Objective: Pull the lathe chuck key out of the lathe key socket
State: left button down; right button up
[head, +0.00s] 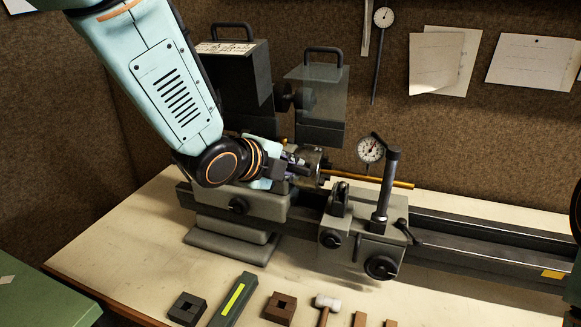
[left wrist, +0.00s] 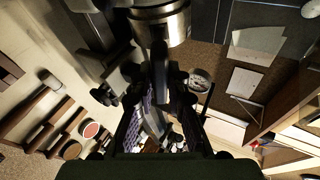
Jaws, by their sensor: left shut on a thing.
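My left gripper (head: 288,166) reaches in from the left to the chuck end of the lathe. In the left wrist view its fingers (left wrist: 152,112) are shut on a dark bar, the lathe chuck key (left wrist: 159,62). The key's far end reaches the metal lathe chuck (left wrist: 165,24) and overlaps its lower edge. I cannot tell whether its tip sits in the key socket, which is hidden. In the head view the chuck (head: 313,161) shows just right of the gripper, and the key is mostly hidden by the gripper. My right gripper is not in view.
A brass rod (head: 370,180) runs right from the chuck. A dial indicator (head: 370,149) and a tool post (head: 387,190) stand on the lathe carriage. A clear guard (head: 317,95) is behind the chuck. A mallet (head: 326,304) and several blocks lie on the bench front.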

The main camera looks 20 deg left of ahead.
pick_arm(q)
jog(key=shift+s+r+p, duration=0.2)
jog(key=shift+s+r, duration=0.35)
jog(key=shift+s, duration=0.35)
jog(key=shift+s+r+p, duration=0.15)
jog(key=shift+s+r, duration=0.35)
jog(key=shift+s, duration=0.35)
jog(key=shift+s+r, duration=0.15)
jog(key=shift+r, duration=0.2)
jog(key=s+r+p, duration=0.3)
jog(key=s+r, duration=0.1)
jog(key=shift+s+r, duration=0.2)
jog(key=shift+s, duration=0.2)
jog(key=shift+w+a+f, duration=0.1)
jog(key=shift+w, duration=0.1)
